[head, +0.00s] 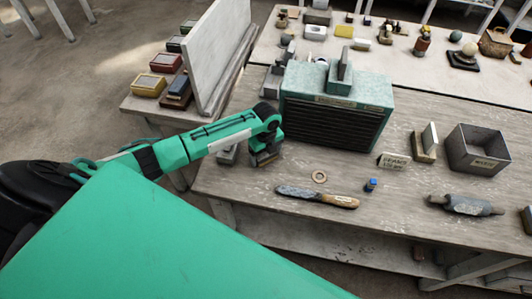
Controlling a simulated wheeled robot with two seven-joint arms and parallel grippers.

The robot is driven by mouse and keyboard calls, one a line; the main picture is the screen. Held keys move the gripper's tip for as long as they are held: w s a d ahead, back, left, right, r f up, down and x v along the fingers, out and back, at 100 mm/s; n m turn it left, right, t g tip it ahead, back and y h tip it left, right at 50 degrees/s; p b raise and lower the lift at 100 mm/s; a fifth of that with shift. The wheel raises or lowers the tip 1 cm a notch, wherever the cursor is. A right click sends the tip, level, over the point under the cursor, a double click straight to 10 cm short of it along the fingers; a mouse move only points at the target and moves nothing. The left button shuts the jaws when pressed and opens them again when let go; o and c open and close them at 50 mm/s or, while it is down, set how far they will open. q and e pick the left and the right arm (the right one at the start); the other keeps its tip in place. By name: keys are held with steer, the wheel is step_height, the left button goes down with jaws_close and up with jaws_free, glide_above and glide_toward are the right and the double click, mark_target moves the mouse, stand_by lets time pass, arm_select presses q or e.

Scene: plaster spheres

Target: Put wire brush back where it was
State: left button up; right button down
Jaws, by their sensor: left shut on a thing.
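My left gripper (265,158) is at the end of the green arm from the left, over the left part of the wooden workbench, in front of the teal cabinet's left corner. It is shut on a small brownish thing, which I take to be the wire brush; the jaws hide most of it, so its shape is not clear. I cannot tell whether it touches the bench. My right gripper is not in view.
A teal cabinet (333,122) stands behind the gripper. A grey bin (477,150) and a roller (466,205) are at right. A pale upright board (213,50) is at left.

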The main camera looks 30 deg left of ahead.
arm_select(q)
steer(key=o, duration=0.8)
steer(key=shift+f, duration=0.1)
step_height(320, 180, up, 12)
steer(key=b, duration=0.2)
steer(key=shift+r+b, duration=0.2)
steer(key=shift+b, duration=0.1)
